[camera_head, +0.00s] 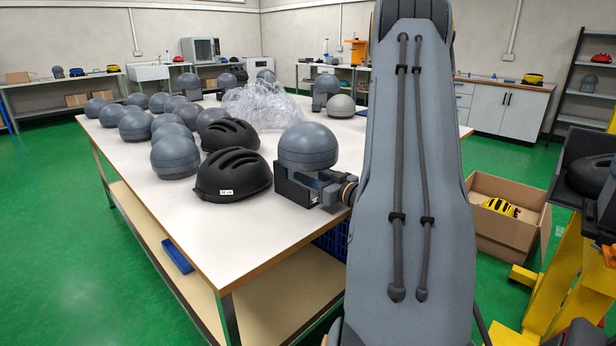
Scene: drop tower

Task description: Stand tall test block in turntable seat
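My arm's large grey link fills the right middle of the view and hides what is behind it. At its left edge, a dark wrist with an orange ring leads to what looks like my gripper (322,184), low beside a black block-like stand (292,190) under a grey dome (307,146). The fingers are small and partly covered, so I cannot tell whether they are open or hold anything. I cannot make out for certain a tall test block or a turntable seat.
The white table (240,228) carries several grey domes (175,156), black helmets (232,174) and crumpled clear plastic (262,101). A cardboard box (506,238) with a yellow helmet and a yellow frame (560,290) stand at right. The table's near left is clear.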

